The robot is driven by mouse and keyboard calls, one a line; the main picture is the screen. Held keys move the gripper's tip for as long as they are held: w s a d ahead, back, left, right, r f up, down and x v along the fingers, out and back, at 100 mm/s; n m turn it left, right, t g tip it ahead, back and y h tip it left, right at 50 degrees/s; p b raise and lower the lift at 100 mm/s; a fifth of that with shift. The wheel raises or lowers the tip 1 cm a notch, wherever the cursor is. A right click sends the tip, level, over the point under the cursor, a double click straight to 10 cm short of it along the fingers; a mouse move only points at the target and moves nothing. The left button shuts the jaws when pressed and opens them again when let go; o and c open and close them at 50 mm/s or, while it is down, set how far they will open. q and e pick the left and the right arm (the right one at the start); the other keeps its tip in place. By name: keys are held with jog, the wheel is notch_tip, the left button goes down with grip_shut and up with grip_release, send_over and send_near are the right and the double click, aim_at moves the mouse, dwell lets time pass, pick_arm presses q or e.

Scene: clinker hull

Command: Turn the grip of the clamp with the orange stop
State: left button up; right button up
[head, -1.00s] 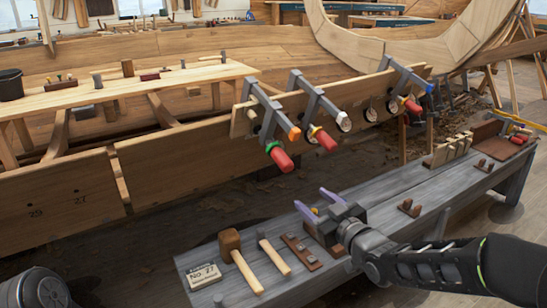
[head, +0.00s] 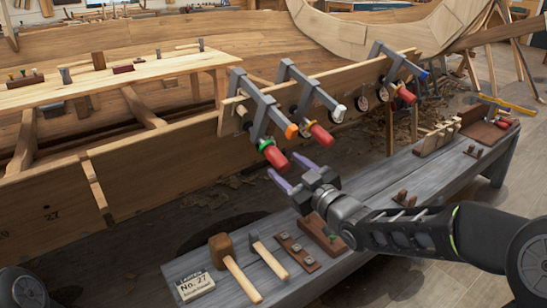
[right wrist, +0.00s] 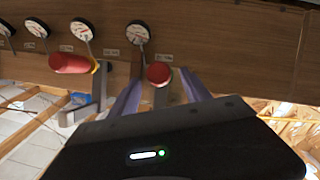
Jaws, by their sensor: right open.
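The clamp with the orange stop (head: 291,131) is the leftmost on the plank (head: 160,152) in the head view. Its red grip (head: 276,158) has a green collar and points down toward the bench. My right gripper (head: 290,174), with purple fingers, is open just below and in front of that grip. In the right wrist view a red grip (right wrist: 158,74) appears nearly end-on between the spread fingers; contact cannot be told. A second red grip (right wrist: 70,63) lies to the left there. My left gripper is not in view.
Neighbouring clamps have a whitish stop (head: 340,114) with a red grip (head: 321,135), and a blue stop (head: 423,74) with a red grip (head: 406,94). Below, the grey bench (head: 375,187) carries a mallet (head: 234,268), a hammer (head: 268,259) and wooden blocks. Dial gauges (right wrist: 138,34) line the plank.

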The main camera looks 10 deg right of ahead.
aim_at(274, 157)
jog(key=x, duration=0.6)
jog(key=shift+w+a, duration=0.15)
jog(key=shift+w, duration=0.05)
grip_shut()
dwell(0.4)
